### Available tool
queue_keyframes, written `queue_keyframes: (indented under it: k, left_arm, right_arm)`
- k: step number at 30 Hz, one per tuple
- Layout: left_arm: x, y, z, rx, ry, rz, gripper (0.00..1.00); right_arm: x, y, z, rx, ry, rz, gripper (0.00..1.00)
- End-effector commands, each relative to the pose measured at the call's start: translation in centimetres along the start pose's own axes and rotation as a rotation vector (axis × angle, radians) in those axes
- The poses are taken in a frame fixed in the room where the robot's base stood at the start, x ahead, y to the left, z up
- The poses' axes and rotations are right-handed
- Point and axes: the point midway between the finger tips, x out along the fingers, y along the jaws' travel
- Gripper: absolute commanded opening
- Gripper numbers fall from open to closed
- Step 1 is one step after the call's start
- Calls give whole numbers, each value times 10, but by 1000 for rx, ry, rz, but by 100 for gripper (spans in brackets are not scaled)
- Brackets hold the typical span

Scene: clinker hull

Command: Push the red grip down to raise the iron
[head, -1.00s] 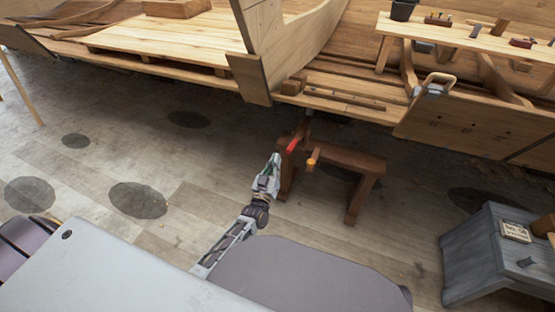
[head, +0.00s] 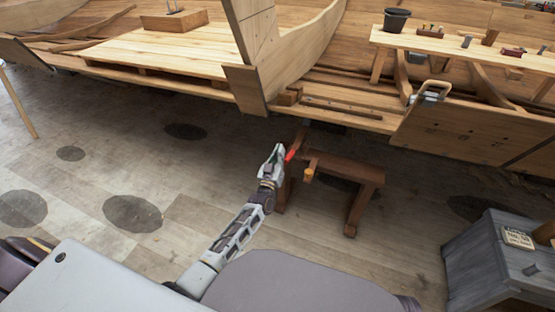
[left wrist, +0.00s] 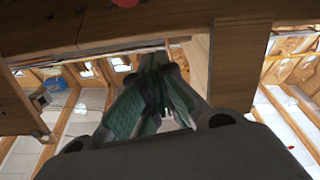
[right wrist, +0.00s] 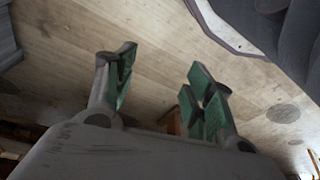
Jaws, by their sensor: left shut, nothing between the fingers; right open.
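The red grip (head: 292,155) is a short red bar end by the brown wooden trestle (head: 345,168), below the hull's edge. My left gripper (head: 279,149) is just left of the red grip, its tips level with or slightly above it in the picture; I cannot tell whether they touch. In the left wrist view its fingers (left wrist: 155,62) are shut with nothing between them, and a small red patch shows at the top edge. My right gripper (right wrist: 160,88) is open and empty over the floor, outside the head view. I cannot make out the iron clearly.
An orange-tipped peg (head: 309,174) sticks out of the trestle, right of the grip. The wooden hull (head: 250,92) stands close behind. A grey chest (head: 480,262) is at the lower right.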

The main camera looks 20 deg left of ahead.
Motion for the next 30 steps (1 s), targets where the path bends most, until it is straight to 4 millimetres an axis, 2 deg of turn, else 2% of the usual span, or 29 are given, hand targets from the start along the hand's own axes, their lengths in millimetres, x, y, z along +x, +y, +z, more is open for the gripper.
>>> queue_keyframes:
  k: [1,6,12,21,30]
  left_arm:
    - [5,0,0,0,1,0,0]
    - [-5,0,22,0,-2,1,0]
    - [-9,0,35,0,-1,0,0]
    - [-10,0,38,-1,0,0,0]
    - [-11,0,39,0,2,1,0]
  right_arm:
    - [0,0,0,0,3,-1,54]
    - [-5,-3,0,-1,13,-7,54]
    - [-16,-6,-3,-2,30,-12,54]
    - [-23,-6,-9,-4,46,-12,54]
    - [-19,-6,-7,-4,42,-12,54]
